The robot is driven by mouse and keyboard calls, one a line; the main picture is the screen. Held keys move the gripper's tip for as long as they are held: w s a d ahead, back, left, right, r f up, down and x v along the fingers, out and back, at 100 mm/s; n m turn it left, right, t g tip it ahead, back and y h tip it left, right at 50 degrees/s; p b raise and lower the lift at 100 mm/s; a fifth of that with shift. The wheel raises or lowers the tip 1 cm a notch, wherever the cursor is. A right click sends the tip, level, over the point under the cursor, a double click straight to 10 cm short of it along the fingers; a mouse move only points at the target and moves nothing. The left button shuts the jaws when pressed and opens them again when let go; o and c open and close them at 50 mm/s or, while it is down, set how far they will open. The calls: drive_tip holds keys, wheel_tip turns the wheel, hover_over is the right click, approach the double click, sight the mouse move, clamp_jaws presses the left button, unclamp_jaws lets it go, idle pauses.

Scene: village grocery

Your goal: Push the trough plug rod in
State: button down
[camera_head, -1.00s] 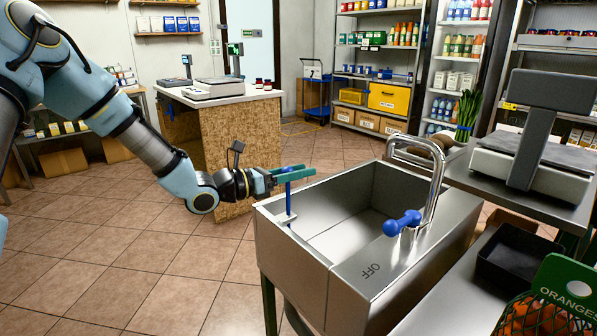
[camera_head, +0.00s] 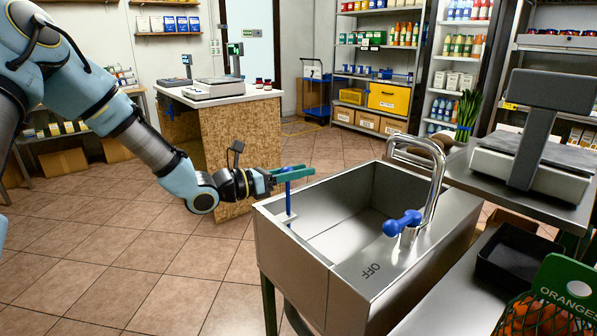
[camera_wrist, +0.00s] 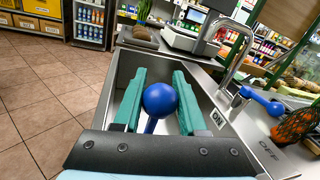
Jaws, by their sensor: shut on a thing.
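The trough plug rod (camera_head: 288,200) is blue and stands upright at the left end of the steel trough (camera_head: 292,262). Its round blue knob (camera_wrist: 161,99) shows in the wrist view between the green fingers, with a short piece of stem below it. My gripper (camera_head: 295,174) reaches in level from the left at the top of the rod, above the trough's rim, and is shut on the rod. In the wrist view my gripper (camera_wrist: 159,88) has one finger on each side of the knob. The rod's lower end and the plug are hidden.
A curved steel tap (camera_head: 438,180) with a blue lever (camera_head: 403,222) stands on the trough's right ledge, by an OFF mark. A counter with a scale (camera_head: 535,165) lies to the right, with a black tray (camera_head: 515,258) nearer. Open tiled floor lies left.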

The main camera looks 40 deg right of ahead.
idle(0.4)
drive_tip(key=shift+f+b, duration=1)
drive_tip(key=shift+f, duration=1)
drive_tip(key=shift+c, duration=2.3)
unclamp_jaws()
drive_tip(key=b+v, duration=0.1)
drive_tip(key=v, duration=0.9)
drive_tip(key=shift+a, duration=0.4)
